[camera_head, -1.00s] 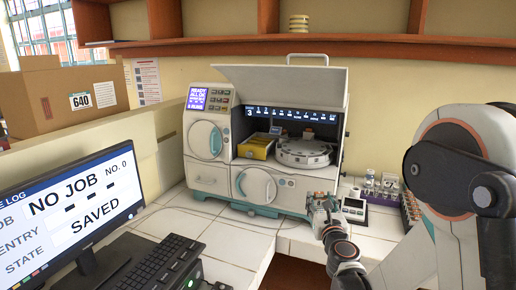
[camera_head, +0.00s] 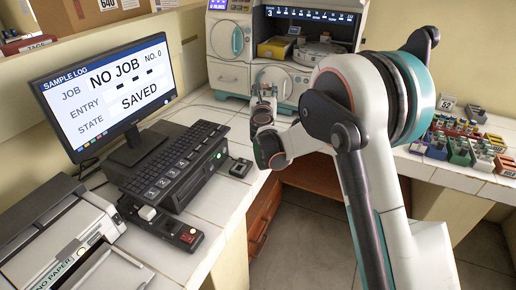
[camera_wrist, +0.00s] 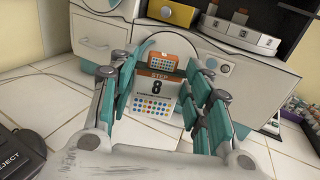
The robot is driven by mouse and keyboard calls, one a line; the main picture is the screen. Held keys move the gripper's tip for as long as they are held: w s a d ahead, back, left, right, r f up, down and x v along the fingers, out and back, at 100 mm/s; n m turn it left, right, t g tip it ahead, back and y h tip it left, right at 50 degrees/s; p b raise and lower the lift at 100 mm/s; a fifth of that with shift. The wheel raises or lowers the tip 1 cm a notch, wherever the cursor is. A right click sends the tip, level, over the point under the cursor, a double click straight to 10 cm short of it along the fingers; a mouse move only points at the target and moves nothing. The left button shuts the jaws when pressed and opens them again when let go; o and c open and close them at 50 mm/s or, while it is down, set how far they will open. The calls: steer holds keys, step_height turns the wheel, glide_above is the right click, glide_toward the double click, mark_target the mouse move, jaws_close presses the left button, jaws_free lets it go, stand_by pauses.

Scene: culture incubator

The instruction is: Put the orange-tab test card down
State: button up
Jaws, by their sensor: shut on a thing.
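The orange-tab test card (camera_wrist: 158,88) shows in the wrist view as a white card with an orange tab on top, a large 8 and rows of coloured dots. My gripper (camera_wrist: 160,98) has its teal fingers on either side of the card and is shut on it. In the head view my gripper (camera_head: 264,92) is in front of the incubator's lower round door, above the white-tiled bench (camera_head: 222,117). The card is too small to make out there. The gap between card and bench cannot be judged.
The incubator (camera_head: 229,77) stands behind the gripper, with a yellow box (camera_head: 277,47) inside. A keyboard (camera_head: 175,158), monitor (camera_head: 110,90) reading NO JOB and a printer (camera_head: 60,235) fill the left bench. Coloured racks (camera_head: 465,140) stand right. Some tiles between keyboard and incubator are clear.

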steer(key=shift+a+f, duration=0.25)
steer(key=shift+a, duration=0.2)
step_height(320, 180, down, 20)
steer(key=b, duration=0.6)
steer(key=shift+s+r, duration=0.1)
steer(key=shift+r, duration=0.1)
steer(key=shift+f+b, duration=0.2)
steer(key=shift+b, duration=0.15)
steer(key=o, duration=0.8)
steer(key=shift+o, duration=0.2)
steer(key=shift+r, duration=0.15)
